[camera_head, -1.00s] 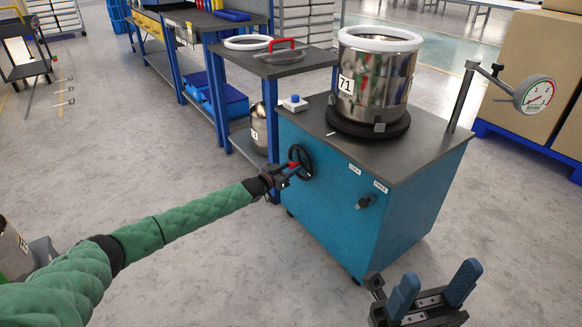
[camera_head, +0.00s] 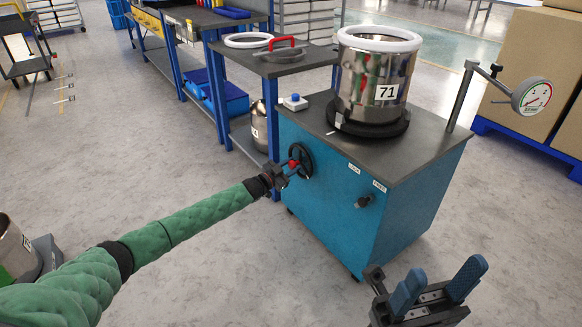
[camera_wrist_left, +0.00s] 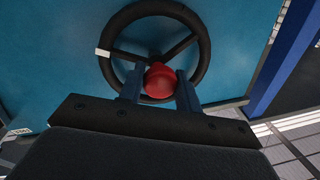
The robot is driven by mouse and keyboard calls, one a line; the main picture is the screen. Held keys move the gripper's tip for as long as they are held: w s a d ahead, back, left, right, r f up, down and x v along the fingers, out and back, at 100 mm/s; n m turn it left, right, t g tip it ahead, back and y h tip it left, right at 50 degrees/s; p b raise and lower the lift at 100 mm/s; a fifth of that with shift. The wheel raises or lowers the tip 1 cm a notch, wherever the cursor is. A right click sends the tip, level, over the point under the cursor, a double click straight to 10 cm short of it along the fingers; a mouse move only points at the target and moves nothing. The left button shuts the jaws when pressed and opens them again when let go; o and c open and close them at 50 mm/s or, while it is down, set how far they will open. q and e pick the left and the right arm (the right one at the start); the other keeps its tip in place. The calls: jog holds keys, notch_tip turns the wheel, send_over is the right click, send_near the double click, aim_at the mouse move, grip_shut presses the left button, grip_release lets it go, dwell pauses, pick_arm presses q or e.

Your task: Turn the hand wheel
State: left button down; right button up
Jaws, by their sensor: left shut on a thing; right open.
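The black hand wheel (camera_head: 307,160) is on the left side of the blue machine cabinet (camera_head: 330,200). It also shows in the left wrist view (camera_wrist_left: 203,45), with a white mark on its rim at the left and a red knob (camera_wrist_left: 160,80) at its lower edge. My left gripper (camera_head: 291,166) is shut on the red knob, with one finger on each side of it in the left wrist view. A steel drum (camera_head: 362,88) labelled 71 stands on the cabinet's round black base. My right gripper (camera_head: 437,284) is open and empty in front of the cabinet.
A dial gauge (camera_head: 533,95) stands on a post at the cabinet's right. A small black knob (camera_head: 364,201) sits on the front near the LOCK and FREE labels. A workbench (camera_head: 275,68) stands behind left. The floor in front is clear.

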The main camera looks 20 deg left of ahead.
aim_at(290, 166)
pick_arm(q)
jog(key=c, duration=1.3)
grip_release()
jog(key=p+v, duration=0.1)
jog(key=v, duration=0.5)
jog(key=shift+r+p, duration=0.1)
jog(key=shift+p, duration=0.2)
jog(key=shift+v, duration=0.95)
